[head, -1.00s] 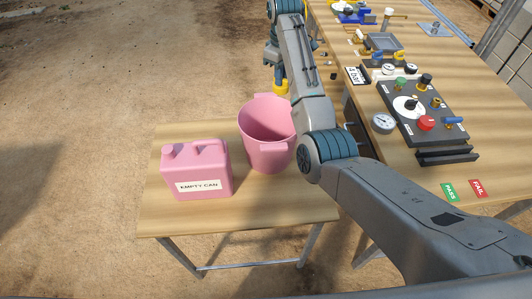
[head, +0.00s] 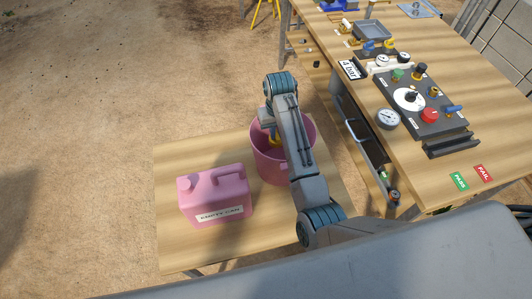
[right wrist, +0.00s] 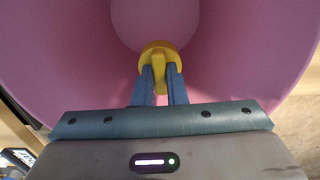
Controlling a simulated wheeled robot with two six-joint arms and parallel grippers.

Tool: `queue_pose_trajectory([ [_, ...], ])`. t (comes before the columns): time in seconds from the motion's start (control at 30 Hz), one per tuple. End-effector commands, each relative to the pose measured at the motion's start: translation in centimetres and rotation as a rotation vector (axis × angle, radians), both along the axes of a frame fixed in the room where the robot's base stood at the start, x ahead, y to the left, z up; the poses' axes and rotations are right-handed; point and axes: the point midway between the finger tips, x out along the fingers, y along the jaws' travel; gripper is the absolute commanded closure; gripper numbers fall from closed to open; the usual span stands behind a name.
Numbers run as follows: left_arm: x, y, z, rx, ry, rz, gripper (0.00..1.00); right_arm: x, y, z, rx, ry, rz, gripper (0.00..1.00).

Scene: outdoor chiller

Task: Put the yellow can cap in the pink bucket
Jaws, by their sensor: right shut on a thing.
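The pink bucket (head: 268,170) stands on the small wooden table, behind and to the right of the pink can. My right gripper (head: 275,140) points down into the bucket's mouth. In the right wrist view its two blue fingers (right wrist: 160,85) are shut on the yellow can cap (right wrist: 158,48). The cap is framed by the bucket's pink wall and floor (right wrist: 155,18). I cannot tell its height above the floor. In the head view a bit of yellow shows at the fingers, and my arm hides part of the bucket. My left gripper is not in view.
The pink can labelled EMPTY CAN (head: 215,196) stands left of the bucket, its top without a yellow cap. A larger workbench (head: 440,190) to the right carries a gauge (head: 388,119), a black valve panel (head: 412,98) and PASS and FAIL tags.

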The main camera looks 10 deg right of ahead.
Motion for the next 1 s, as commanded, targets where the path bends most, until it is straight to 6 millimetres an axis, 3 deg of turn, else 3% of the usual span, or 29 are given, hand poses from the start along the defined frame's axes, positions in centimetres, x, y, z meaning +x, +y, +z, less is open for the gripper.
queue_pose_trajectory([
  [0.2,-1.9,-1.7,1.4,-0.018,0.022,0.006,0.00,-0.3,-0.1,-3.7,0.000,0.006,-0.008,1.00],
  [0.4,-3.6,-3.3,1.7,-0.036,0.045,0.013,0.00,-0.2,-0.1,-5.8,0.000,0.004,-0.006,1.00],
  [0.7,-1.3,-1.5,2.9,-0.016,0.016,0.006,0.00,-0.2,-0.2,-9.5,0.000,0.003,-0.005,1.00],
  [1.0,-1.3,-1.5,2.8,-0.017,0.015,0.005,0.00,-0.2,-0.1,-9.7,0.000,0.001,-0.005,1.00],
])
